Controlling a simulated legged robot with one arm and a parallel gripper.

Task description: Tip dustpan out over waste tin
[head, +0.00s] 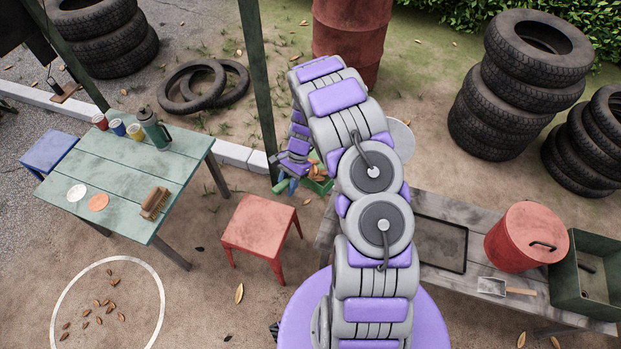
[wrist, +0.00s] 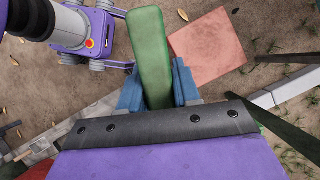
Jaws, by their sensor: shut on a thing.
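My gripper (head: 288,184) is left of my arm's bend in the head view, above the ground. In the wrist view its blue fingers (wrist: 157,90) are shut on the green handle of the dustpan (wrist: 150,50). The dustpan's green pan (head: 320,187) shows in the head view with brown leaves (head: 315,171) in it, partly hidden by my arm. A red tin (head: 525,238) with a dark handle on top stands on the bench at right; I cannot tell if it is the waste tin. A pale round thing (head: 401,140) shows partly behind my arm.
A green table (head: 135,160) with cups, a flask and a brush (head: 155,203) stands left. A red stool (head: 261,230) is below my gripper. A green post (head: 255,80) rises close by. The bench (head: 460,278) holds a green box (head: 590,275). Leaves lie inside a white ring (head: 160,300).

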